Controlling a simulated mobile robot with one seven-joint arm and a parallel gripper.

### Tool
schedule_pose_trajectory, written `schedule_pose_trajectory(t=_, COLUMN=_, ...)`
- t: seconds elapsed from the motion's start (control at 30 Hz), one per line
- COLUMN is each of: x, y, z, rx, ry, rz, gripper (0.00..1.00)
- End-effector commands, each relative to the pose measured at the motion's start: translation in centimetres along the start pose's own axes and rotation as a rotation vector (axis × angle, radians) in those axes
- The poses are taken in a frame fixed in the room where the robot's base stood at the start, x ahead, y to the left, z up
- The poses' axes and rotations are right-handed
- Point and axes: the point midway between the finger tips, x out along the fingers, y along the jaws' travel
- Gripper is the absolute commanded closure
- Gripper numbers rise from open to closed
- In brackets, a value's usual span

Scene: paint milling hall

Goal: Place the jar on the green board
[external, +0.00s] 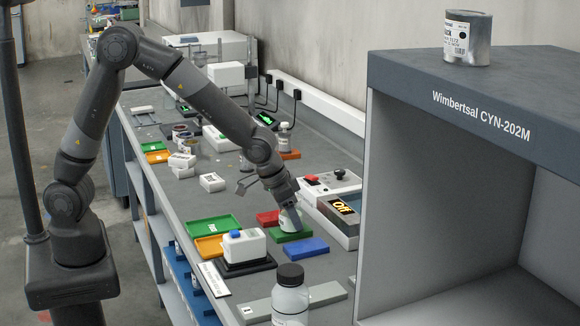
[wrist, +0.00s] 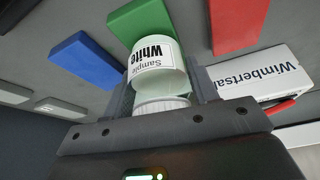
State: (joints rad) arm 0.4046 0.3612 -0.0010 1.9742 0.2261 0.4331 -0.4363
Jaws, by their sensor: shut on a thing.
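The jar is white with a "Sample White" label (wrist: 158,56) and a white lid, and shows in the wrist view between my gripper's fingers. In the external view the jar (external: 289,222) is partly hidden by my gripper (external: 288,208), which points down and is shut on it. The green board (external: 281,237) lies on the bench directly under the jar. In the wrist view the green board (wrist: 136,20) shows behind the jar's base. I cannot tell whether the jar touches the board or hangs just above it.
A red board (external: 266,217) and a blue board (external: 307,247) flank the green one. A white device (external: 245,246) stands left, a black-capped bottle (external: 290,298) in front. A grey cabinet (external: 470,75) fills the right.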

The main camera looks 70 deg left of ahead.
Motion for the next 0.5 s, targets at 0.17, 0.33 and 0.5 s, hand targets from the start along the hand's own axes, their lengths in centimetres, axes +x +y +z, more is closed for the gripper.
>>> schedule_pose_trajectory(t=0.17, x=0.31, y=0.02, z=0.13, rx=0.000, ry=-0.001, rz=0.000, gripper=0.73)
schedule_pose_trajectory(t=0.33, x=0.25, y=0.01, z=0.12, rx=0.000, ry=-0.001, rz=0.000, gripper=0.33)
schedule_pose_trajectory(t=0.5, x=0.24, y=0.01, z=0.11, rx=0.000, ry=-0.001, rz=0.000, gripper=0.25)
